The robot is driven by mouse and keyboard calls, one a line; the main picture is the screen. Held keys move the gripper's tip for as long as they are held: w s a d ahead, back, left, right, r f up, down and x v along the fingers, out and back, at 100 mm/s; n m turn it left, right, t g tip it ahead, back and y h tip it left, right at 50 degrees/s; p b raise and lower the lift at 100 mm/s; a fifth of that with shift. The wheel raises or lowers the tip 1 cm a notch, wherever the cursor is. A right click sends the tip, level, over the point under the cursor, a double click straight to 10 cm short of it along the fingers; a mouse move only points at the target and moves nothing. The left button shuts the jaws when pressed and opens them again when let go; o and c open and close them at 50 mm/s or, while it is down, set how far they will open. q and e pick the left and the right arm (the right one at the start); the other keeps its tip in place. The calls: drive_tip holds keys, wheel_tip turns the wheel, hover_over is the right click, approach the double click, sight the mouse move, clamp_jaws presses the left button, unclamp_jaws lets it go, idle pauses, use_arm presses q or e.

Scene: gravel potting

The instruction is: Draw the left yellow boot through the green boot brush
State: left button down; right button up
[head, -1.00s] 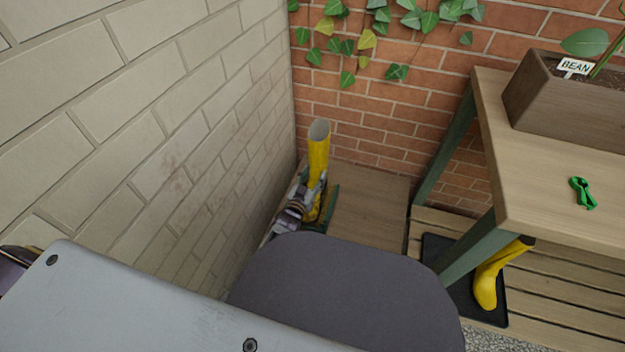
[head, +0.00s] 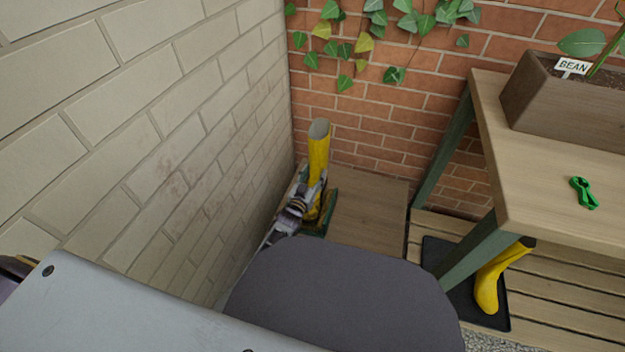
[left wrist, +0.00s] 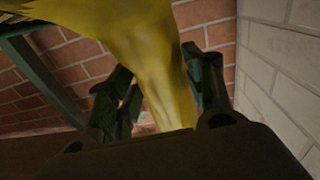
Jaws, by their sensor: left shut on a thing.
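The left yellow boot (head: 319,150) stands upright in the corner by the stone wall, its open top uppermost. My left gripper (head: 312,192) is shut on its lower shaft. In the left wrist view the yellow boot (left wrist: 160,75) runs between my left gripper's dark fingers (left wrist: 160,95). The green boot brush (head: 329,213) shows as a green edge at the boot's foot, on the wooden platform. Most of the brush is hidden by the boot and my gripper, and I cannot tell whether the sole touches its bristles. My right gripper is not in view.
The stone wall (head: 150,130) runs close along my left arm, and a brick wall (head: 420,100) closes the back. A wooden table (head: 545,185) stands at right. Another yellow boot (head: 489,285) rests on a black tray (head: 463,300). The platform (head: 368,208) is clear right of the brush.

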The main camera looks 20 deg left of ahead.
use_arm(q)
drive_tip(key=shift+w, duration=0.6)
drive_tip(key=shift+s, duration=0.15)
drive_tip(key=shift+s+p, duration=1.3)
drive_tip(key=shift+s, duration=0.45)
drive_tip(key=shift+r, duration=0.1)
drive_tip(key=shift+s+a+r+p, duration=0.1)
drive_tip(key=shift+s+r+p, duration=0.05)
drive_tip(key=shift+s+p, duration=0.95)
drive_tip(key=shift+s, duration=0.8)
